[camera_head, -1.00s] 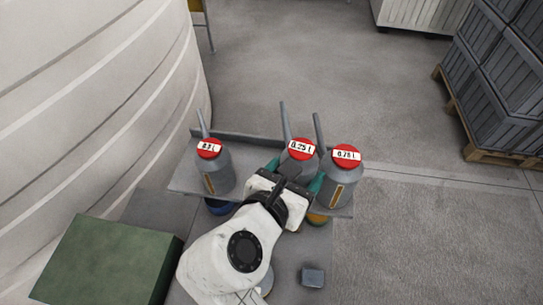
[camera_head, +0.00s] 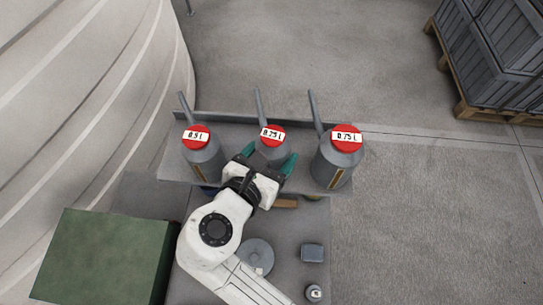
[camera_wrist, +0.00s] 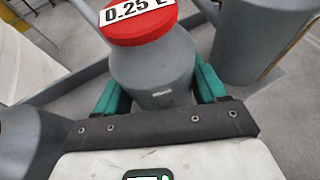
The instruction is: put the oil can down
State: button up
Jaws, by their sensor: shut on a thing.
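The oil can (camera_head: 271,155) is grey with a red cap, a thin spout and a label reading 0.25 L. It looks upright at the middle of a grey shelf (camera_head: 225,124). My gripper (camera_head: 268,160) is shut on its body, with teal fingers on either side. The wrist view shows the same can (camera_wrist: 152,70) between both fingers. Its base is hidden by my gripper, so I cannot tell whether it touches the shelf.
A can labelled 0.5 L (camera_head: 206,160) stands on the left. A larger can labelled 0.75 L (camera_head: 333,168) stands close on the right. A low rim runs along the shelf's back. A green box (camera_head: 105,255) is at lower left, crates (camera_head: 490,50) at upper right.

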jog(key=shift+f, duration=0.8)
jog(key=shift+f, duration=0.1)
jog(key=o, duration=1.3)
jog(key=shift+s+a+r, duration=0.1)
jog(key=shift+s+r, duration=0.1)
jog(key=shift+s, duration=0.05)
jog(key=v, duration=1.1)
jog(key=shift+s+a+b, duration=0.1)
jog(key=shift+s+b, duration=0.15)
jog(key=shift+b, duration=0.05)
